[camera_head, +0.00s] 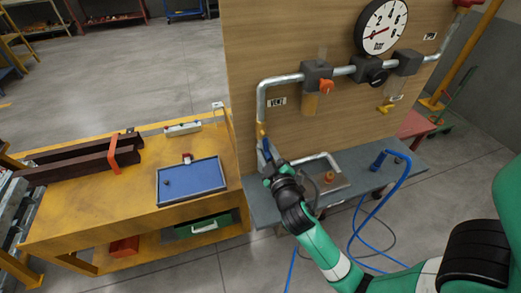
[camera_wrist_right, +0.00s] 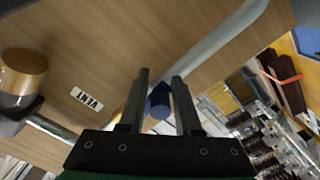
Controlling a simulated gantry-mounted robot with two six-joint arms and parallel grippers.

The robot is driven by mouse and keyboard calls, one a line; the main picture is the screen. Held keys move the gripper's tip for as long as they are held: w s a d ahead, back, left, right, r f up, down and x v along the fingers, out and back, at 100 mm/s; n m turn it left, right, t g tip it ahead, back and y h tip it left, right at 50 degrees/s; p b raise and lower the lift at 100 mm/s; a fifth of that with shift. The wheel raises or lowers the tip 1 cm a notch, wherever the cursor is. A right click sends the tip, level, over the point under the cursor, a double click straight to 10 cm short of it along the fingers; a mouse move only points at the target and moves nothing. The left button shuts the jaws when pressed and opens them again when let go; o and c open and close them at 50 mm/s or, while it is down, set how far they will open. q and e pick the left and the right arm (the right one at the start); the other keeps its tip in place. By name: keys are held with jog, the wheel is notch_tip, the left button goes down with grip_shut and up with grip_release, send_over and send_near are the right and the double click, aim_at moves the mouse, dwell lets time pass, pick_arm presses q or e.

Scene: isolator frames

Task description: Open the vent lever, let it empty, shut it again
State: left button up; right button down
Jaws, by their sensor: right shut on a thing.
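The vent lever shows as a yellow piece (camera_head: 261,130) at the lower end of the left vertical pipe, just below the VENT label (camera_head: 279,101). My right gripper (camera_head: 266,155) is at this lever from below. In the right wrist view its two dark fingers (camera_wrist_right: 160,85) are on either side of a dark blue cylindrical grip (camera_wrist_right: 159,101). The fingers hide part of the lever, so its exact angle is hard to tell. The round white gauge (camera_head: 382,27) is at the top of the board, with a red needle pointing to the lower left. My left gripper is not in view.
An orange valve handle (camera_head: 327,87) and a yellow lever (camera_head: 386,108) are on the board to the right. A grey bench (camera_head: 255,190) below carries a small tray and blue hose (camera_head: 403,180). A yellow workbench (camera_head: 130,205) with a blue tray (camera_head: 192,198) stands left.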

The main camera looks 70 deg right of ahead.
jog(key=shift+a+r, duration=0.1)
jog(key=shift+r, duration=0.15)
jog(key=c, duration=0.8)
grip_release()
jog(key=shift+w+a, duration=0.1)
jog(key=shift+w, duration=0.05)
jog(key=shift+o, duration=0.2)
jog(key=shift+f, duration=0.1)
jog(key=shift+a, duration=0.1)
jog(key=v, duration=1.1)
jog(key=shift+s+b, duration=0.3)
jog(key=shift+a, duration=0.1)
jog(key=shift+c, duration=0.2)
